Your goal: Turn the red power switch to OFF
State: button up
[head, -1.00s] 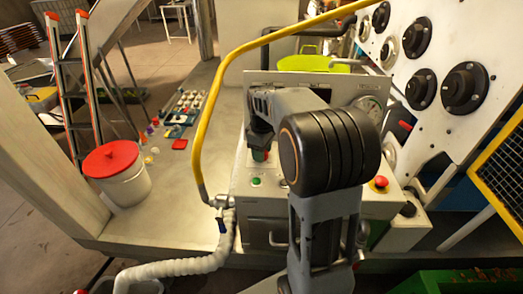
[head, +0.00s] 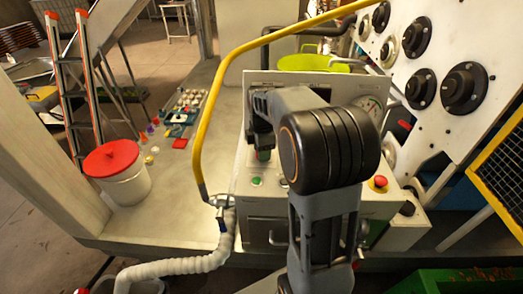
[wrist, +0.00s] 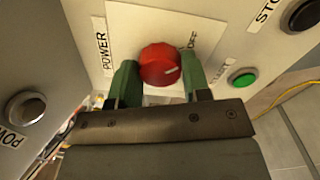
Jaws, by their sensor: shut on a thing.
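The red power switch (wrist: 160,65) is a round red knob on a white plate of the control panel, seen in the wrist view. A pale pointer line on its face points right and slightly up. A POWER label stands to its left and a partly hidden OFF label to its upper right. My gripper (wrist: 155,78) has its two green fingers shut on the knob, one on each side. In the head view my gripper (head: 263,155) points down at the panel top and hides the switch.
A green button (wrist: 243,78) and a black button (wrist: 304,14) beside a STOP label are right of the switch. A red mushroom button (head: 379,183) is at the box's right. A yellow hose (head: 203,120) arches left of my arm. A red-lidded bucket (head: 118,172) stands further left.

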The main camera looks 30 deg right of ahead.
jog(key=shift+n, duration=0.3)
dwell(0.4)
jog(key=o, duration=0.9)
notch_tip(320, 180, up, 14)
jog(key=shift+f, duration=0.1)
dwell(0.5)
